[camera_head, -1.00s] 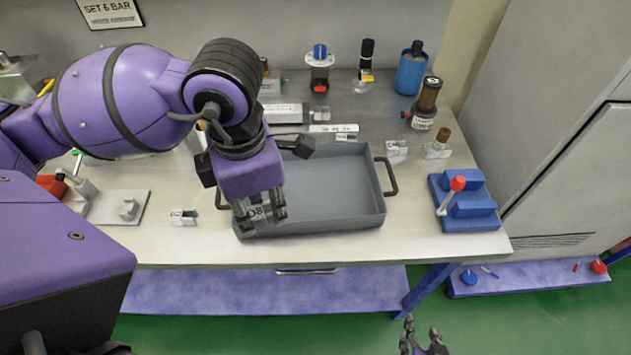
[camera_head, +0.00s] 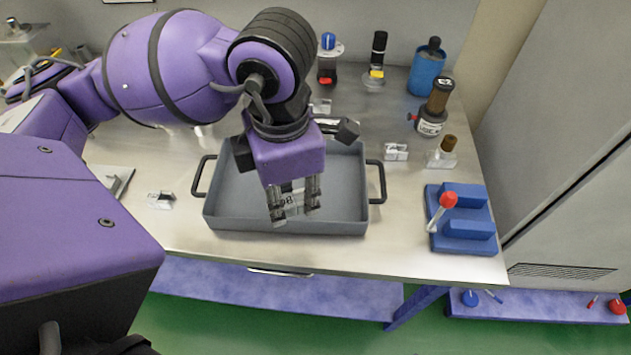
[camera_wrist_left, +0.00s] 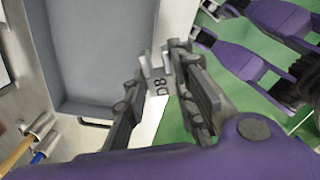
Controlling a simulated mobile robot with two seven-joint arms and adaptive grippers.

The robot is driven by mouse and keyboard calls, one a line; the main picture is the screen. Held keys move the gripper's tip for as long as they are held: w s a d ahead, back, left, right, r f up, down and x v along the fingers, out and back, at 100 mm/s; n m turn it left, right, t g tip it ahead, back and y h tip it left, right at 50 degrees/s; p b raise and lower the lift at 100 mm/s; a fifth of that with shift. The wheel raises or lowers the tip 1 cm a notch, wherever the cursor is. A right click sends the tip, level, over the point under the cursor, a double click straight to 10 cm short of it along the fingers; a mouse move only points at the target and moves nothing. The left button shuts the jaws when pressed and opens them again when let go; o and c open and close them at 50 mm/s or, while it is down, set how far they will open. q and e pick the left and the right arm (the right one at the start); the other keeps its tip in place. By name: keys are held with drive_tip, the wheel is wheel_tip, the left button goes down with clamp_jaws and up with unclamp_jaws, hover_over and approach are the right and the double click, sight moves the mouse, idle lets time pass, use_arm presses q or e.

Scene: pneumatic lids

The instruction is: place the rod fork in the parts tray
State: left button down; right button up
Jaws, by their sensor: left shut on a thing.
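The rod fork (camera_head: 292,200) is a small silver-grey block with a dark marking. My left gripper (camera_head: 292,207) is shut on it and points down. In the head view they overlap the front part of the grey parts tray (camera_head: 345,225). In the left wrist view the fork (camera_wrist_left: 159,84) sits between the fingertips (camera_wrist_left: 160,78), and the tray (camera_wrist_left: 95,50) shows to their left, so the fork appears held above the tray's front side.
Similar small silver parts lie left of the tray (camera_head: 160,200) and at its back right (camera_head: 396,151). A blue fixture with a red-knobbed lever (camera_head: 465,215) stands right of the tray. A blue bottle (camera_head: 426,72) and a brown-topped cylinder (camera_head: 434,108) stand behind. The tray's visible floor is bare.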

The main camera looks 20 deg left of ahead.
use_arm(q)
drive_tip(key=w+d+f+b, duration=0.2)
drive_tip(key=w+b, duration=0.1)
drive_tip(key=w, duration=0.1)
hover_over(335, 207)
drive_tip(key=s, duration=0.1)
drive_tip(key=f, duration=0.5)
drive_tip(key=shift+a, duration=0.3)
drive_tip(key=shift+w+d+f, duration=0.1)
drive_tip(key=shift+w+f, duration=0.05)
drive_tip(key=shift+f, duration=0.05)
drive_tip(key=f, duration=0.3)
drive_tip(key=shift+w+d+f, duration=0.1)
drive_tip(key=shift+w+d, duration=0.05)
drive_tip(key=shift+w, duration=0.2)
drive_tip(key=shift+f, duration=0.4)
use_arm(e)
drive_tip(key=f, duration=0.1)
drive_tip(key=d+f, duration=0.1)
drive_tip(key=f, duration=0.1)
drive_tip(key=shift+s+d+f, duration=0.15)
drive_tip(key=shift+s+f, duration=0.2)
drive_tip(key=shift+w, duration=0.15)
drive_tip(key=shift+w, duration=0.1)
